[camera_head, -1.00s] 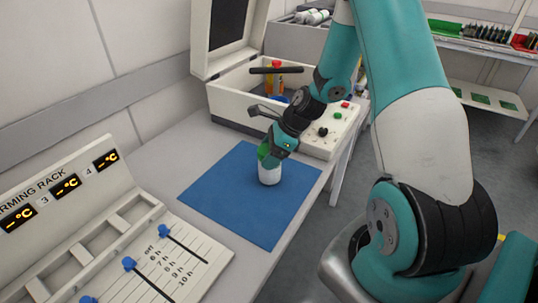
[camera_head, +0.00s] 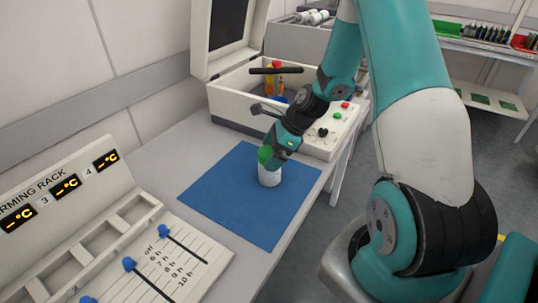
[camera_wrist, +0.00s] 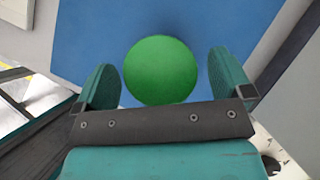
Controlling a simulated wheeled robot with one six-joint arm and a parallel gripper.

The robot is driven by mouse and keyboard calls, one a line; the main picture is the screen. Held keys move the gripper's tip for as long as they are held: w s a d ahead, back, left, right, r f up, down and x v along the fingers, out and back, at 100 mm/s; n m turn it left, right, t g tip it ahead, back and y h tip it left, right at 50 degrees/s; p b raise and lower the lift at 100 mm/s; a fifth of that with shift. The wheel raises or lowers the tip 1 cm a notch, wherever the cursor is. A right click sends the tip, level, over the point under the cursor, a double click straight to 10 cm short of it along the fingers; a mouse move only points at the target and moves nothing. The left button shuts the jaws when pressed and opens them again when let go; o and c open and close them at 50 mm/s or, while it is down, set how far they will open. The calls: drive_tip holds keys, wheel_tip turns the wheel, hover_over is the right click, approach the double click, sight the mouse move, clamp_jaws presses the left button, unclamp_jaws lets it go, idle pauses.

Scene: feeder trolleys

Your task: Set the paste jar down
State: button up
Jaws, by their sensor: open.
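The paste jar (camera_head: 269,176) is white with a green lid and stands upright on a blue mat (camera_head: 237,208) on the bench. In the wrist view its round green lid (camera_wrist: 160,70) lies between the two teal fingers, with a gap on each side. My gripper (camera_head: 272,157) is at the jar's top, open around the lid; it also shows in the wrist view (camera_wrist: 160,84). The jar's lower body is hidden under the lid in the wrist view.
A warming rack (camera_head: 112,238) with displays and blue sliders stands at the left front. An open-lidded machine (camera_head: 232,107) with buttons and a red-and-yellow item inside stands behind the mat. Most of the mat is clear.

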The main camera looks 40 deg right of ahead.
drive_tip(key=v, duration=1)
drive_tip(key=s+a+r+n+g, duration=0.1)
drive_tip(key=s+a+r+n, duration=0.1)
drive_tip(key=a+r+n, duration=0.4)
drive_tip(key=s+a+r+n+g, duration=0.1)
drive_tip(key=s+a+r+n, duration=0.1)
drive_tip(key=a+n, duration=0.75)
drive_tip(key=s+a+r+n+g, duration=0.1)
drive_tip(key=s+a+r+n, duration=0.1)
drive_tip(key=s+a+n, duration=0.4)
drive_tip(key=s+a+r+n+h, duration=0.1)
drive_tip(key=s+a+r+n, duration=0.1)
drive_tip(key=s+a+n, duration=0.4)
drive_tip(key=s+n, duration=0.3)
drive_tip(key=n, duration=0.2)
drive_tip(key=shift+a+r+g, duration=0.35)
drive_tip(key=shift+r+g, duration=0.05)
